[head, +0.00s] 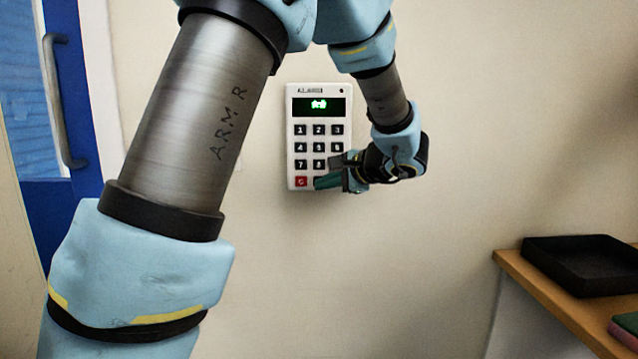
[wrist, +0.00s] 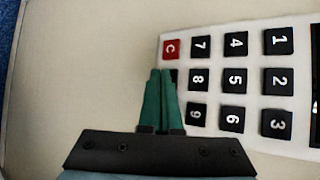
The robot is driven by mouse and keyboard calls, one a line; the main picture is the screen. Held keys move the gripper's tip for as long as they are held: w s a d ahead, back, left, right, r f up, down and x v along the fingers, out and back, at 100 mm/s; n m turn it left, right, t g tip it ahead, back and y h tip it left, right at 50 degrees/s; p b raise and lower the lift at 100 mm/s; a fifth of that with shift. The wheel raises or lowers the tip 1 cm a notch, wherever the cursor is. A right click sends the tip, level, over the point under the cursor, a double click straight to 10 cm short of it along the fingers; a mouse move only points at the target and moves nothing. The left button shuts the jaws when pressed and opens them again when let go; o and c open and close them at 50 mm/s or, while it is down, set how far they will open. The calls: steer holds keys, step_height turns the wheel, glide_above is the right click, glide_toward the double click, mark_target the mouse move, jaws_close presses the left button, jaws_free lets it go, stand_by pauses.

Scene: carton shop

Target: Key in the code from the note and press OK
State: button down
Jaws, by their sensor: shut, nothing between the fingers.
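The white keypad (head: 291,140) is mounted upright on the wall, with dark number keys and a lit green display (head: 318,105) whose characters are too blurred to read. The red C key (head: 301,182) is at its bottom left and also shows in the wrist view (wrist: 171,48). My gripper (head: 320,183) is shut and empty, its green fingertips (wrist: 161,72) at the bottom row, beside C and below the 8 key (wrist: 197,79). They cover most of a dark key there; whether they touch it I cannot tell. The OK key is hidden, and no note is in view.
A wooden shelf (head: 545,292) with a black tray (head: 580,265) stands at the lower right. A blue door (head: 72,110) with a grey handle (head: 60,100) is at the left. The wall around the keypad is bare.

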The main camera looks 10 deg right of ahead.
steer(key=shift+w, duration=0.15)
stand_by(0.5)
steer(key=shift+s+a+b, duration=0.15)
steer(key=shift+s+b, duration=0.25)
steer(key=shift+s, duration=0.4)
steer(key=shift+s, duration=0.1)
steer(key=s, duration=0.2)
steer(key=s+a+b, duration=0.1)
steer(key=s, duration=0.1)
steer(key=shift+s+b, duration=0.3)
steer(key=shift+s, duration=0.05)
stand_by(2.1)
